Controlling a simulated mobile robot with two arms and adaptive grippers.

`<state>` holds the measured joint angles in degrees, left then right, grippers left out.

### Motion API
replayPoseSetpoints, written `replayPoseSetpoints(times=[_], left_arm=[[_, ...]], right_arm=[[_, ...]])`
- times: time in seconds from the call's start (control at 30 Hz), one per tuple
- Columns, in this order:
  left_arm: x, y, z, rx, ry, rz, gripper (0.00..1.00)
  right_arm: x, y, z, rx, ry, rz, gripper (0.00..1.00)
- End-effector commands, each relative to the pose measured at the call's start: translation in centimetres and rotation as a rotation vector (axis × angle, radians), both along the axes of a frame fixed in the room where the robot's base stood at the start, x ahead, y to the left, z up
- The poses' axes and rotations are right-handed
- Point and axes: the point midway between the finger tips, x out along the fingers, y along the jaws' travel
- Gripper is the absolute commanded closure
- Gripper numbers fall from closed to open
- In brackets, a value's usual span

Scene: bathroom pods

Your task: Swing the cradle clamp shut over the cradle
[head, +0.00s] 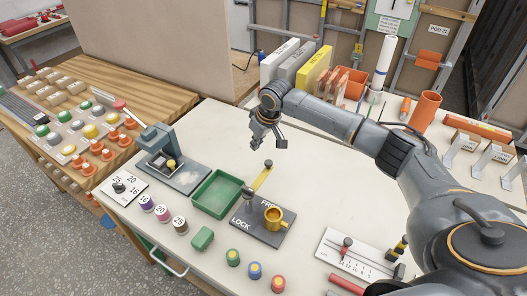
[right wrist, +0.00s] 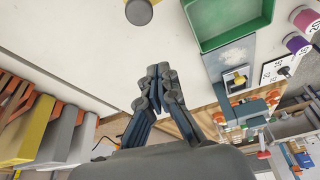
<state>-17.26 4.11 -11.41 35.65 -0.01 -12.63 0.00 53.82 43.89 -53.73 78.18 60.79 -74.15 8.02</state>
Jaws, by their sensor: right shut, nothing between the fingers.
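The cradle clamp is a yellow arm (head: 262,179) with a dark knob at its far end. It rises from a grey pivot on a dark plate (head: 270,237) marked LOCK and FREE. The arm points up and away from the cradle, a yellow ring-shaped cup (head: 274,217) on the plate, so the cradle is uncovered. My right gripper (head: 268,142) is above the table, beyond the knob and apart from it. It is shut and empty, as the right wrist view (right wrist: 158,85) also shows. A round grey-and-yellow end (right wrist: 139,12), probably the knob, shows there. My left gripper is out of view.
A green tray (head: 217,211) lies just left of the plate, with a grey press-like fixture (head: 172,165) beyond. Binders (head: 298,65) stand behind my right gripper. A scale with a slider (head: 350,253) lies right.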

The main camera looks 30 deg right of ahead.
Motion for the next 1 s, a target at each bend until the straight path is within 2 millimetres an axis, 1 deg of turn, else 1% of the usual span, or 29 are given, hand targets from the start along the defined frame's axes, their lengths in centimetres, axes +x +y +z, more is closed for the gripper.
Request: replayPoseSetpoints(times=[0.03,0.17,0.2,0.3,0.5,0.67,1.0], left_arm=[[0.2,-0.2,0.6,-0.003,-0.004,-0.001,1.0],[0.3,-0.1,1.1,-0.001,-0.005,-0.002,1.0],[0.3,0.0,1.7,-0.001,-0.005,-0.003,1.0],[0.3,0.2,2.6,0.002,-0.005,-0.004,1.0],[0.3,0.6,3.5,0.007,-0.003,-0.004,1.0],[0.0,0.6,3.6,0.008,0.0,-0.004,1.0],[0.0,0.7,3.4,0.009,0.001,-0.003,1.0]], right_arm=[[0.2,0.1,-0.8,0.0,0.004,-0.002,1.0],[0.9,0.4,-3.0,0.001,0.003,-0.002,1.0],[0.4,0.0,-2.7,-0.004,0.002,-0.001,1.0],[-1.0,-0.4,-2.6,-0.003,0.002,0.0,1.0],[-2.6,-0.9,-2.8,-0.002,0.002,0.001,1.0],[-2.9,-0.9,-3.0,0.0,0.001,0.0,1.0],[-2.7,-0.8,-3.1,0.0,0.0,-0.003,1.0]])
